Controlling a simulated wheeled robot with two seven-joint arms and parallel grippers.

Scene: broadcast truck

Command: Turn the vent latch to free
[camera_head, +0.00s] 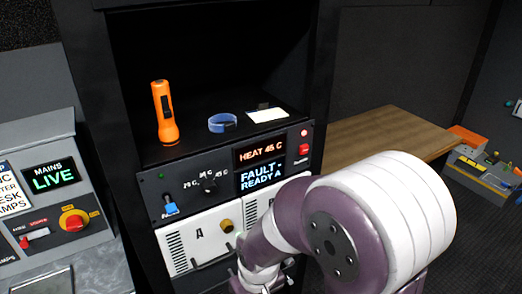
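A brass-coloured round knob (226,225) sits on the white vented panel marked A (199,237), low on the black rack. It looks like the vent latch, but no label on it is readable. A dark bar handle runs along the lower part of this panel. My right arm comes in from the lower right, and its gripper end (258,272) is in front of the lower panels, just right of and below the knob. The arm's own links hide most of the fingers, so their opening and any contact cannot be made out. My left gripper is out of view.
Above the panels, a control strip (185,190) carries a dial, a blue switch, a red switch and displays reading "HEAT 45 C" and "FAULT - READY A". An orange torch (164,112), blue band (222,122) and white card (267,114) occupy the shelf. A grey mains console (62,185) stands left.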

